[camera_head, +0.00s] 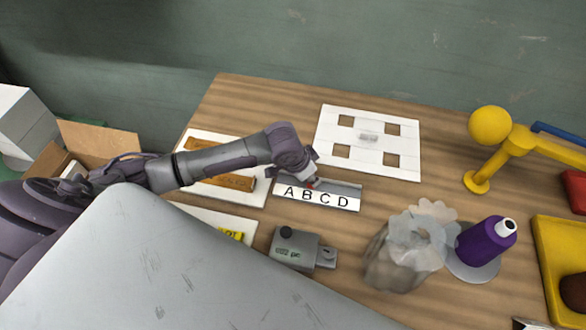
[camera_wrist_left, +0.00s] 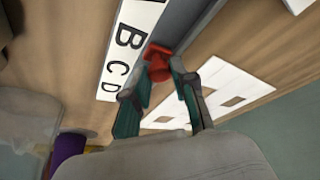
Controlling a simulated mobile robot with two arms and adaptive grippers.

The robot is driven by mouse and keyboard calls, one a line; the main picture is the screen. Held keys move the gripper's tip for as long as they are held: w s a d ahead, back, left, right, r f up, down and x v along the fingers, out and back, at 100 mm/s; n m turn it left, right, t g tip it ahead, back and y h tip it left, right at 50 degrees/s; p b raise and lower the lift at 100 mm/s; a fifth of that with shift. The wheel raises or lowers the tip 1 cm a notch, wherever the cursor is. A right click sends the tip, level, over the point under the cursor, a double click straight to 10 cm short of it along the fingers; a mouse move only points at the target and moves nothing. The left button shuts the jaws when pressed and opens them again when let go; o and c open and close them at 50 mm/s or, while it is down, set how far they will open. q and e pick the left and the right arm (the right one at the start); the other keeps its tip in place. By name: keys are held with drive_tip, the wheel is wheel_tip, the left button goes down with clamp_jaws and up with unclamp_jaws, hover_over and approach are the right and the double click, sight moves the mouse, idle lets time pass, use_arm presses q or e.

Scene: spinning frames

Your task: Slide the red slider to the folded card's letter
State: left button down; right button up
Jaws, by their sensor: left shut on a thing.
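A lettered bar (camera_head: 316,196) with A, B, C and D on white lies on the wooden table, with a grey track along its far side. The red slider (camera_head: 310,184) sits on that track beside B. It shows clearly in the left wrist view (camera_wrist_left: 158,60). My left gripper (camera_head: 308,178) comes from the left over the track. Its fingers (camera_wrist_left: 161,72) are shut on the slider and partly hide it. I cannot make out a folded card or its letter for certain. My right gripper is not in view.
A white panel (camera_head: 330,130) with square cut-outs lies behind the bar. A grey device (camera_head: 290,248) with a small display is in front. A blurred grey fluted object (camera_head: 395,262), a purple spool (camera_head: 484,241) and a yellow lamp-like stand (camera_head: 505,150) are at the right.

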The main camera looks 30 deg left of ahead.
sight(332, 185)
use_arm(q)
drive_tip(key=d, duration=0.2)
drive_tip(key=w+d, duration=0.1)
drive_tip(key=d, duration=0.1)
drive_tip(key=shift+w+d, duration=0.1)
drive_tip(key=shift+d, duration=0.15)
drive_tip(key=c, duration=0.9)
unclamp_jaws()
drive_tip(key=shift+c, duration=0.2)
drive_tip(key=v, duration=1.2)
drive_tip(key=shift+a, duration=0.1)
